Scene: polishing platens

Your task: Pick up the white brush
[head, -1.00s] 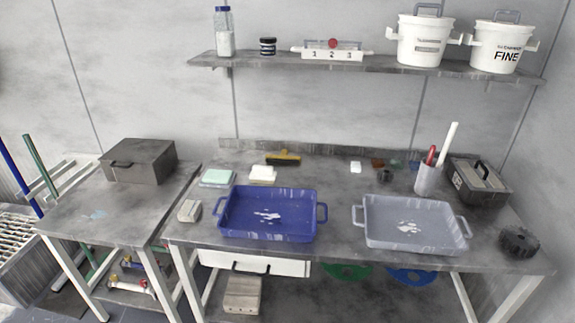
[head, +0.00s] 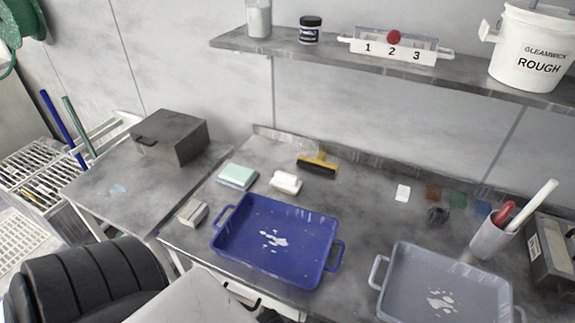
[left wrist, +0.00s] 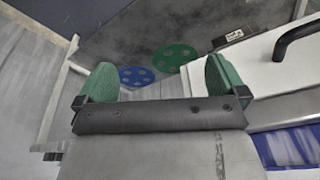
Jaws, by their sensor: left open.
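A small white block-like thing (head: 286,182), which I take for the white brush, lies on the table behind the blue tray; its bristles cannot be made out. A yellow-and-black brush (head: 318,165) lies behind it to the right. My left gripper (left wrist: 158,75) shows in the left wrist view with its two green fingers wide apart and nothing between them. It is low, near the white drawer front (left wrist: 285,50), away from the white thing. My right gripper is in neither view.
The blue tray (head: 222,239) stands in front of the white thing, with a pale green pad (head: 238,176) to its left and a beige block (head: 193,213) by the tray. A grey tray (head: 388,293) and a cup (head: 490,240) stand right. A shelf (head: 400,68) overhangs the back.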

